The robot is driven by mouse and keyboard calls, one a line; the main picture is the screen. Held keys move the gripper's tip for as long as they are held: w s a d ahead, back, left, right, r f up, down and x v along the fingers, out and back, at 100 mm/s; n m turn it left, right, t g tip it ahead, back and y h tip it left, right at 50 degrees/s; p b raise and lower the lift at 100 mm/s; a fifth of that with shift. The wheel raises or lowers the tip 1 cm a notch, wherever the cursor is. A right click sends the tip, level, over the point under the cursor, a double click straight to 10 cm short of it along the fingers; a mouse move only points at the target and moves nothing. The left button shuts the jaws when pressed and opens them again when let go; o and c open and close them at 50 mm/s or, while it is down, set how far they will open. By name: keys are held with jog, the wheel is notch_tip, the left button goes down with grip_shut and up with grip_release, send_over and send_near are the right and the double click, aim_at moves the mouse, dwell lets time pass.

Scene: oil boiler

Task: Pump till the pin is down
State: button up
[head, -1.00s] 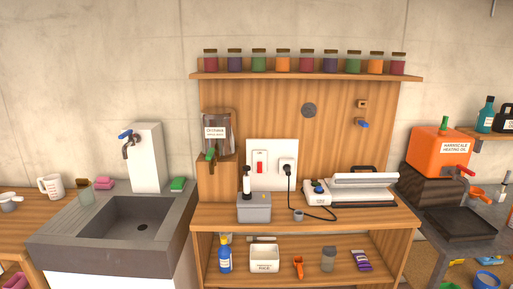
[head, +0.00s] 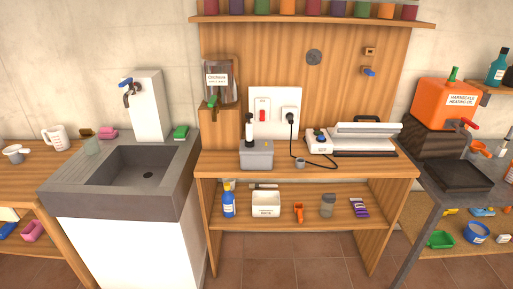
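My gripper is not in view, and nothing is seen touching the box.
A labelled dispenser (head: 217,82) hangs behind left. A sink (head: 140,172) is left; an orange oil tank (head: 444,104) is right. The floor in front is clear.

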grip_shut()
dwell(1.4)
